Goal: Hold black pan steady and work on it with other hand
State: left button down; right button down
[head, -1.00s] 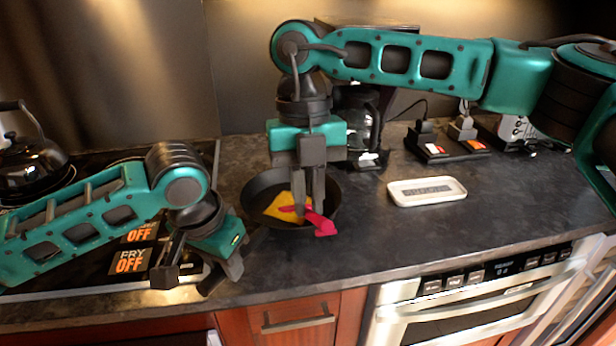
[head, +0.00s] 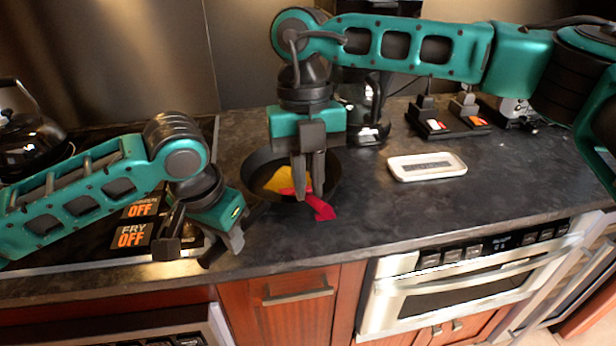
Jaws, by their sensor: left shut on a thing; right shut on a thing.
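The black pan (head: 333,172) sits on the dark countertop, right of the stove, with a yellow piece of food (head: 281,180) inside it. My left gripper (head: 205,250) is left of the pan and low, shut on the pan's handle, which is mostly hidden by the fingers. My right gripper (head: 308,195) points straight down over the front of the pan. It is shut on a red utensil (head: 320,209), whose pointed end sticks out past the pan's front rim. The red part also touches or overlaps the food; contact is hard to tell.
A white tray (head: 457,172) lies right of the pan. A coffee maker (head: 366,130) stands behind, with a dark block (head: 447,129) to its right. A kettle (head: 30,135) is on the stove at left. Countertop in front of the tray is clear.

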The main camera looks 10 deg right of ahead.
jog(key=shift+f, duration=0.35)
jog(key=shift+w, duration=3.95)
jog(key=shift+s+f, duration=0.2)
jog(key=shift+s, duration=4.25)
jog(key=shift+w, duration=3)
jog(key=shift+w+f, duration=0.1)
jog(key=shift+w, duration=1.05)
